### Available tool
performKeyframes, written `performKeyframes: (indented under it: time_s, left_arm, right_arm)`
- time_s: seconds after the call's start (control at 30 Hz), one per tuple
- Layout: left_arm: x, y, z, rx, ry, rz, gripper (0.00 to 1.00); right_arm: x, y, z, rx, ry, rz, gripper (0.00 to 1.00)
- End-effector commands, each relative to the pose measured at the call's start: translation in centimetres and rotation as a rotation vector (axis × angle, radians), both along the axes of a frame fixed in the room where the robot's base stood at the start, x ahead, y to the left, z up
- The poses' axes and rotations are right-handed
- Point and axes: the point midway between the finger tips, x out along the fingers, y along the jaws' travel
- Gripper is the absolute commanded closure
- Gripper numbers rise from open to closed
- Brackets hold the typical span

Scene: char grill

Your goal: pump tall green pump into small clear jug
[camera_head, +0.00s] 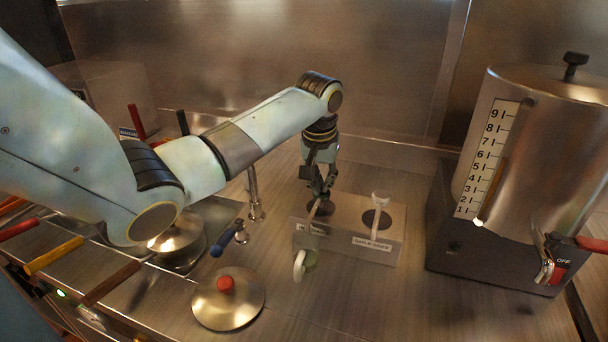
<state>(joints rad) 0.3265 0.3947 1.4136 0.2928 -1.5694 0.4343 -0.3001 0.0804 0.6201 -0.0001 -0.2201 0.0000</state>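My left gripper (320,192) points down over the left opening of a steel two-hole box (345,243). A thin brownish piece (313,213) slants down just below its fingertips. It may be part of a pump; I cannot make out a tall green pump for certain. A pale pump-like spout (380,203) stands at the right opening. A small pale green object with a white ring (300,264) is in front of the box's left end; it may be the small jug, but I cannot tell. Whether the fingers are shut is unclear. My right gripper is out of view.
A tall steel dispenser (545,150) with a number scale stands at the right. A steel lid with a red knob (226,284) lies at the front left. A blue-handled tap (228,237) and several coloured handles are at the left.

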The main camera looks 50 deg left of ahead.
Motion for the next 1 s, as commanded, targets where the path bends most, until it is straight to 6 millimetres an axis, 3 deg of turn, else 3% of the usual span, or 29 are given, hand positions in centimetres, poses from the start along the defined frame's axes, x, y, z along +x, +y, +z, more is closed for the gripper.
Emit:
performKeyframes:
  time_s: [0.17, 0.5, 0.8, 1.0]
  left_arm:
    - [-0.2, -0.2, -0.1, -0.006, 0.006, 0.0, 1.0]
    - [-0.1, -0.2, 2.2, -0.005, 0.004, 0.0, 1.0]
    - [-0.1, 0.0, 4.0, -0.001, 0.002, 0.001, 1.0]
    - [-0.1, -0.1, 4.2, -0.001, 0.003, 0.0, 1.0]
  right_arm:
    - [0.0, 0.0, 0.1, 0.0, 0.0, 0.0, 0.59]
    - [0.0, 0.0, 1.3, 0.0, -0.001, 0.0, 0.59]
    - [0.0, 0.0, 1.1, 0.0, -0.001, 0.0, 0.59]
    - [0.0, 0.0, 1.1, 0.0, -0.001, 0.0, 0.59]
